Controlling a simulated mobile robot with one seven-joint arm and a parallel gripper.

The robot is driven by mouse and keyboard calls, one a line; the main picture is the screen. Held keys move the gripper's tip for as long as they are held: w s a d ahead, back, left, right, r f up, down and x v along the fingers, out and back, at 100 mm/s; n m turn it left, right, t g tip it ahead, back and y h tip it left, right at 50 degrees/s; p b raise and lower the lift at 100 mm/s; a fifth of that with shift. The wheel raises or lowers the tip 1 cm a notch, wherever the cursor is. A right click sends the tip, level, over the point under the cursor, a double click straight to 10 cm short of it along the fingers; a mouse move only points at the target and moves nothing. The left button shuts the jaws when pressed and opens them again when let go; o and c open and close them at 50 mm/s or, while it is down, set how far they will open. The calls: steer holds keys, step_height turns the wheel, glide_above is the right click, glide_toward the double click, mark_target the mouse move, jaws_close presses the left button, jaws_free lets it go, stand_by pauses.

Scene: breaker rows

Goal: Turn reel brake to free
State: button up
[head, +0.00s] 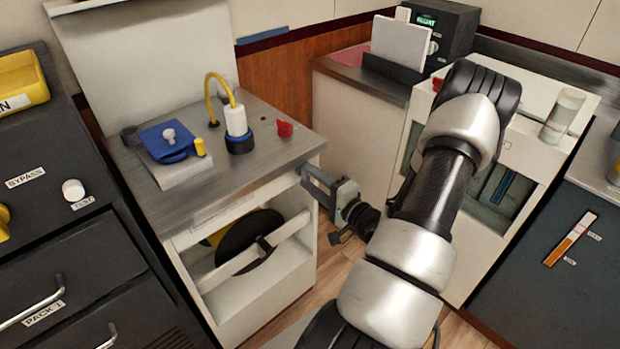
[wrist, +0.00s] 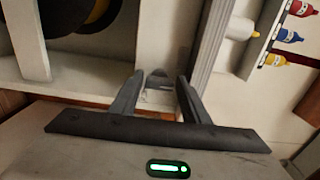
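The reel, a black disc (head: 248,240) with a yellow part behind it, sits in the open lower front of the white cart (head: 293,278). In the wrist view the black disc (wrist: 65,14) is cut off at the upper left. My gripper (head: 312,182) is at the cart's right front edge, below the steel top. In the wrist view its two fingers (wrist: 158,92) stand apart, with a small grey piece (wrist: 157,75) and a pale label-like patch between or just beyond their tips. I cannot tell whether they touch it, or whether this piece is the reel brake.
The cart top holds a red knob (head: 284,129), a white cylinder with a yellow hose (head: 236,122) and a blue block (head: 165,140). A dark drawer cabinet (head: 75,260) stands at left. Red, blue and yellow bottles (wrist: 288,36) show in the wrist view. Floor is open before the cart.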

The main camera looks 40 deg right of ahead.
steer(key=shift+o, duration=0.9)
